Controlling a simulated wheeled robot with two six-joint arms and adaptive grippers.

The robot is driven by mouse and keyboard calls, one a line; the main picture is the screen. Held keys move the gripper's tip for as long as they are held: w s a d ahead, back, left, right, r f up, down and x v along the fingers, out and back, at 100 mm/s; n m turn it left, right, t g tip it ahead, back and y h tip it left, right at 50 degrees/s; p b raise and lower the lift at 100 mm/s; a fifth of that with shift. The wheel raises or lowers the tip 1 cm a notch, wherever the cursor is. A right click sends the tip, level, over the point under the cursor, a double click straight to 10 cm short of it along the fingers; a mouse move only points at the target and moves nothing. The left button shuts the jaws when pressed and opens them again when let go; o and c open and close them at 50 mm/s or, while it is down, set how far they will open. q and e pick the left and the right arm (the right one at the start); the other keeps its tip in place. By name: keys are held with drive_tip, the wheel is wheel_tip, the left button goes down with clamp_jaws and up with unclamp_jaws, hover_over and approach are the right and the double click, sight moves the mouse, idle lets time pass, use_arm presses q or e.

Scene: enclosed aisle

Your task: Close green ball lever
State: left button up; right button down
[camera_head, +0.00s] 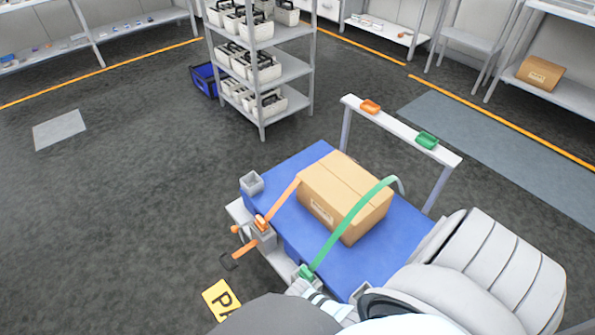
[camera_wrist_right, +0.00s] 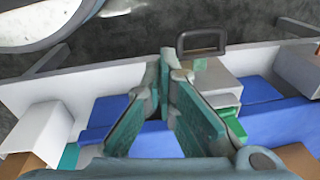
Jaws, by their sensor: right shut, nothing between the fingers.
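A green strap (camera_head: 338,231) runs over the cardboard box (camera_head: 345,192) on the blue-topped cart (camera_head: 290,165). Its green buckle (camera_head: 305,272) is at the cart's near edge. In the right wrist view, a black loop handle (camera_wrist_right: 201,40) with a little green beneath it sticks out beyond a grey block (camera_wrist_right: 212,85), and green strap parts (camera_wrist_right: 232,122) lie nearer. My right gripper (camera_wrist_right: 167,62) is shut and empty, its tips left of the handle and apart from it in the picture. In the head view, my arm hides the green lever's end. My left gripper is out of view.
An orange strap (camera_head: 280,200) with an orange lever (camera_head: 245,250) and dark grip sits on the cart's left side. A rail (camera_head: 400,130) behind carries orange and green pieces. A shelf rack (camera_head: 262,70) with white bins stands behind. Floor at left is mostly clear.

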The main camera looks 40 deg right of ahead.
drive_tip(key=shift+r, duration=0.15)
idle(0.4)
wheel_tip(320, 180, up, 12)
drive_tip(key=s+a, duration=0.1)
drive_tip(key=shift+f, duration=0.2)
drive_tip(key=shift+s, duration=0.1)
idle(0.4)
